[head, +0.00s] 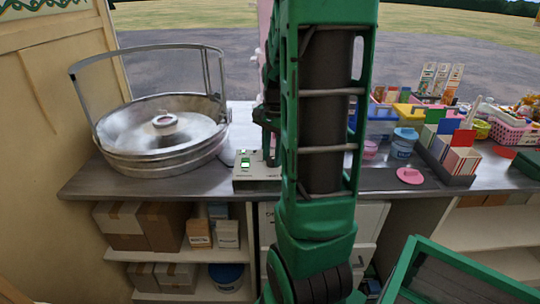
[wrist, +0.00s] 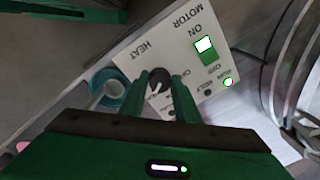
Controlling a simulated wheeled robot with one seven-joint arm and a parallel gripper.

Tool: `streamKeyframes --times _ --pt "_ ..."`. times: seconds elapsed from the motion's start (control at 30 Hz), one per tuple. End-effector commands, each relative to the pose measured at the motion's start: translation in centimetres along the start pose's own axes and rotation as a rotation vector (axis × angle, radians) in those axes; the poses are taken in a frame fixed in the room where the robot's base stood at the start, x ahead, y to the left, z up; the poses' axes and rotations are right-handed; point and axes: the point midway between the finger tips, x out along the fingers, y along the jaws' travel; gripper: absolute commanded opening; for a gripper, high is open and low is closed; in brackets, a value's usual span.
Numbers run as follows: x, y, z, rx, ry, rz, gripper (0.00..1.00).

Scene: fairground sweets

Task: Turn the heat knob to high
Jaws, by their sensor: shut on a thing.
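The white control box (wrist: 205,70) shows in the wrist view with the labels HEAT and MOTOR. Its heat knob (wrist: 157,87) is a small dark knob with a pale pointer mark, below the HEAT label. My gripper (wrist: 162,80) has its two green fingers shut on the knob, one on each side. The knob's scale lettering is partly hidden by the fingers, so I cannot tell its exact setting. In the head view the control box (head: 246,173) sits on the counter, and my arm hides the knob.
The green MOTOR switch (wrist: 205,48) is lit, beside a small green lamp (wrist: 228,82). A round metal floss pan (head: 160,138) stands left of the box. Right of my arm are a blue-lidded tub (head: 403,144), a pink disc (head: 410,176) and a crowded counter.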

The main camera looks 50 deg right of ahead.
Motion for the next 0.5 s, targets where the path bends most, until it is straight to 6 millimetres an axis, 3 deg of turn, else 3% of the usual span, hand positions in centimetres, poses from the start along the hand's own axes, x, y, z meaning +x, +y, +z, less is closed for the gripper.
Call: streamKeyframes --times 0.03,0.1,0.5 --pt "-0.06 -0.51 0.3 -0.014 -0.001 -0.008 0.36" --pt "-0.05 -0.45 0.26 -0.013 -0.001 -0.008 0.47" --pt "-0.79 -0.23 0.06 -0.006 0.001 -0.005 0.47"
